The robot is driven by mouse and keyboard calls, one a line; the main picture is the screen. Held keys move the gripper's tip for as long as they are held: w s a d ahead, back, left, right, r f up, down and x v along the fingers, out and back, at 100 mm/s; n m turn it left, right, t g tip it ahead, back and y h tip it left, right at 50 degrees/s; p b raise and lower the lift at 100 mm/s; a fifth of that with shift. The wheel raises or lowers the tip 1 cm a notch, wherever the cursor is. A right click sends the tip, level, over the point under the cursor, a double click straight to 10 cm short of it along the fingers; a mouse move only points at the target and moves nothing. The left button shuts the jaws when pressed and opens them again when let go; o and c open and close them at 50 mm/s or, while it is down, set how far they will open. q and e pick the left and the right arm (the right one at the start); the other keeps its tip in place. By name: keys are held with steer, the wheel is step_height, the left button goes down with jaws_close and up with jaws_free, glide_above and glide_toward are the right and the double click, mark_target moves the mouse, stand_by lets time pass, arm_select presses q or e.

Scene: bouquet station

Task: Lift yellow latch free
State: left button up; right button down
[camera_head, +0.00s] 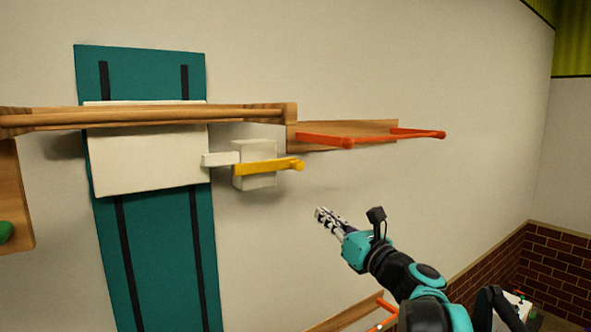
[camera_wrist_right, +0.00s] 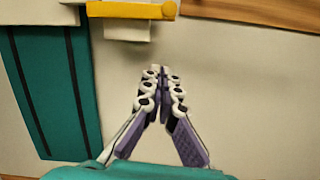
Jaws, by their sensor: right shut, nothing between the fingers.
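The yellow latch (camera_head: 265,167) is a short bar lying across a white block (camera_head: 255,152) on the wall, with a knob at its right end. It also shows at the top of the right wrist view (camera_wrist_right: 131,10). A small white tab (camera_head: 219,159) lies just left of the block. My right gripper (camera_head: 319,213) is below and to the right of the latch in the head view, apart from it. Its fingers are together and empty, pointing toward the wall in the right wrist view (camera_wrist_right: 152,72). My left gripper is not in view.
A wooden rail (camera_head: 150,116) runs above the latch, across a white panel (camera_head: 150,160) and a teal board (camera_head: 140,75). Orange-red rods (camera_head: 345,142) stick out from a wooden strip at the right. The wall between my right gripper and the latch is clear.

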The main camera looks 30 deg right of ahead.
steer(key=shift+s+d+r, duration=0.1)
steer(key=shift+s+r, duration=0.05)
steer(key=shift+s, duration=0.1)
steer(key=w+r+p, duration=0.2)
steer(key=w+r, duration=0.3)
steer(key=w, duration=0.5)
steer(key=shift+w+r, duration=0.15)
steer(key=shift+r, duration=0.2)
steer(key=shift+r, duration=0.15)
